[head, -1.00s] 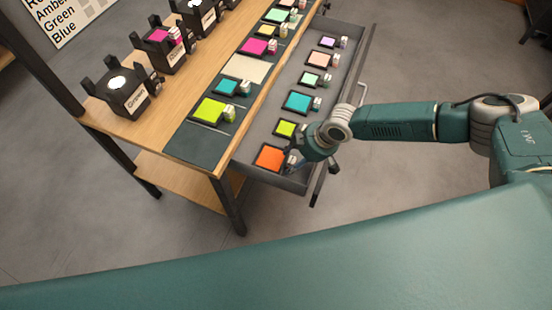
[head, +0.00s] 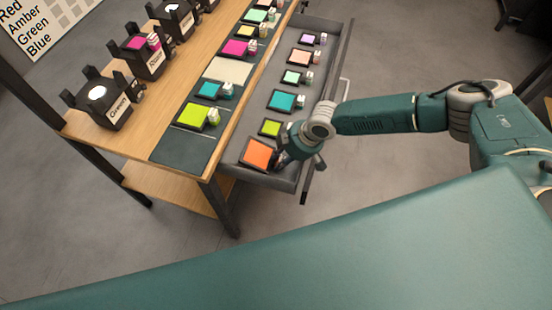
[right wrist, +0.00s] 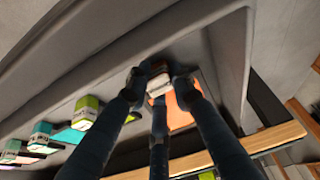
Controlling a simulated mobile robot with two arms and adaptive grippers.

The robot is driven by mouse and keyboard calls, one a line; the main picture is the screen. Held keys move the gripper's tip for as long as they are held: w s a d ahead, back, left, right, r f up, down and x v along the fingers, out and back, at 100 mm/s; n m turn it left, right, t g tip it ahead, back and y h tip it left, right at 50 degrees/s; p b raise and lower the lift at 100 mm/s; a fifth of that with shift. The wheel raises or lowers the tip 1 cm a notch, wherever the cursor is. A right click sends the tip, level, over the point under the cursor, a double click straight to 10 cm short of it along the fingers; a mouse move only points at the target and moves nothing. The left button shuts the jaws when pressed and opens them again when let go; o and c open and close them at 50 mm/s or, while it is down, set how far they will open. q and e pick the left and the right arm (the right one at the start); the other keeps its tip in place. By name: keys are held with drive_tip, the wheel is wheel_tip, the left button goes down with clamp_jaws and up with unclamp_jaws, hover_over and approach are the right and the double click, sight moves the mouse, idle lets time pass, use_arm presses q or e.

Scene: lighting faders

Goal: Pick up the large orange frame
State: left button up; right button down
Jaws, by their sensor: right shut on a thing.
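The large orange frame (head: 258,154) has a dark border and is at the near end of the open drawer in the head view. It looks tilted, its orange face turned toward me. My right gripper (head: 281,158) is at its right edge. In the right wrist view, the fingers of my right gripper (right wrist: 158,85) close around the white-and-orange tab (right wrist: 158,82) of the frame, and the orange sheet (right wrist: 181,112) shows behind them. Whether the frame is clear of the drawer floor is hard to tell. My left gripper is not in view.
The drawer (head: 303,125) holds several other frames, the nearest a small lime one (head: 271,128). The wooden table (head: 135,120) carries a dark mat (head: 180,152) with more frames, and black lamps such as the one labelled Green (head: 105,97). Floor right of the drawer is clear.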

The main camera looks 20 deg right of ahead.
wheel_tip(320, 180, up, 32)
drive_tip(key=p, duration=1.3)
drive_tip(key=shift+w+f, duration=0.1)
